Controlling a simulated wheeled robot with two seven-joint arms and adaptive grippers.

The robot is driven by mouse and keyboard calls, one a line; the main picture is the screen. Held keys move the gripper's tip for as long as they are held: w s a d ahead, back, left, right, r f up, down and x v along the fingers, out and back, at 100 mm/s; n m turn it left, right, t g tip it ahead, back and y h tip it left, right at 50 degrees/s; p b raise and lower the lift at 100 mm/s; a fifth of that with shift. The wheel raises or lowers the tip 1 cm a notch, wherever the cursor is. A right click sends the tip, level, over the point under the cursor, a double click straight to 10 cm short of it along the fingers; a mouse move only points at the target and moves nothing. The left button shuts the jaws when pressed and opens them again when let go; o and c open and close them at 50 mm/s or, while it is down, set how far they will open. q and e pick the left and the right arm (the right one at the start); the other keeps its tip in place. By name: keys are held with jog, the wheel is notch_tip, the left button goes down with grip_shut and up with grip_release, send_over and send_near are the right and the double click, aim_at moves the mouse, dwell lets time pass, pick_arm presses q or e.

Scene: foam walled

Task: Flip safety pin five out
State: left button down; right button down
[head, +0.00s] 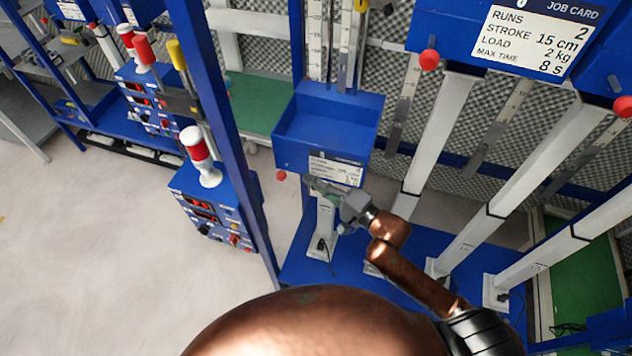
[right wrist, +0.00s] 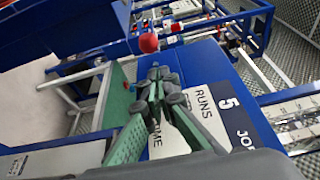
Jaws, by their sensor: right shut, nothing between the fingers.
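A job card (right wrist: 205,105) in the right wrist view reads RUNS 5. A red ball knob (right wrist: 148,42) shows at the edge of the blue housing bearing that card, just beyond my right fingertips. In the head view a red knob (head: 281,176) sits at the lower left corner of a blue box-shaped head (head: 290,155) with a small card on its front. My right gripper (head: 318,186) is just below that card, to the right of the knob and apart from it. In the wrist view my right gripper (right wrist: 155,78) is shut and empty. My left gripper is not in view.
To the right, another blue head carries a job card (head: 535,38) reading RUNS 2, with a red knob (head: 429,60) beside it. White slanted columns (head: 445,130) stand on a blue base. A blue upright post (head: 222,110) and a control box (head: 205,215) stand left.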

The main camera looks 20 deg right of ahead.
aim_at(285, 177)
jog(key=x, duration=0.6)
jog(key=shift+p, duration=0.35)
jog(key=shift+s, duration=0.1)
jog(key=shift+s+a+r+p, duration=0.1)
jog(key=shift+s+a+p, duration=0.35)
jog(key=shift+s+p, duration=0.15)
jog(key=shift+s+a+r+p, duration=0.1)
jog(key=shift+s+a+p, duration=0.3)
jog(key=shift+s+p, duration=0.2)
jog(key=shift+s+a, duration=0.15)
jog(key=shift+s, duration=0.1)
jog(key=shift+f, duration=0.25)
